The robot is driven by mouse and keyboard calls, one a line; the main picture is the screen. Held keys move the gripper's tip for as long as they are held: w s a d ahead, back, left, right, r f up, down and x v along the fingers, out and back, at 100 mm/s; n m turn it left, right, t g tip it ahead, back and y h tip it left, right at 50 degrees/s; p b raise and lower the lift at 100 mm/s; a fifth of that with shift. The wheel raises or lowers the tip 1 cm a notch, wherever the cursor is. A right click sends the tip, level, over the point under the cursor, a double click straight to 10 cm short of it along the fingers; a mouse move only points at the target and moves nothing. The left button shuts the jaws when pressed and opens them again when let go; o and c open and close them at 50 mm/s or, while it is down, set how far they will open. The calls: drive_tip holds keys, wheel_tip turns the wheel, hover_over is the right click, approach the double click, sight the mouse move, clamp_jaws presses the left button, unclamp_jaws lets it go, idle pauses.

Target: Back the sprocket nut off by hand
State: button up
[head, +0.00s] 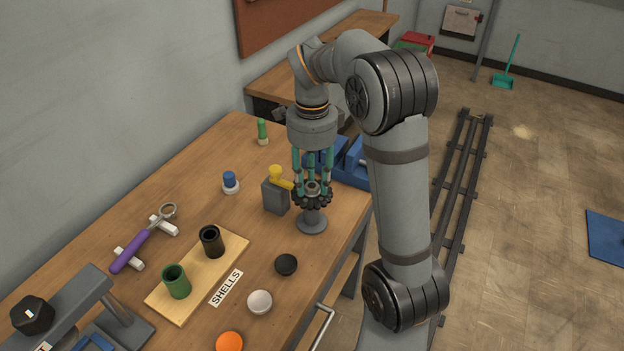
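A dark toothed sprocket (314,202) sits on a grey round-based stand (312,223) near the right edge of the wooden bench. A small grey nut (312,187) shows at the sprocket's centre. My gripper (312,184) points straight down over the sprocket, its teal and dark fingers spread around the nut. The fingers look apart, with a gap between them and the nut. Whether any fingertip touches the nut or sprocket is too small to tell. The fingers partly hide the nut and the sprocket's top.
A grey block with a yellow knob (276,192) stands close left of the sprocket. A board (190,308) with black and green cups, a purple-handled tool (143,246) and several caps lie to the left and front.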

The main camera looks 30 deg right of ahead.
clamp_jaws()
idle(0.5)
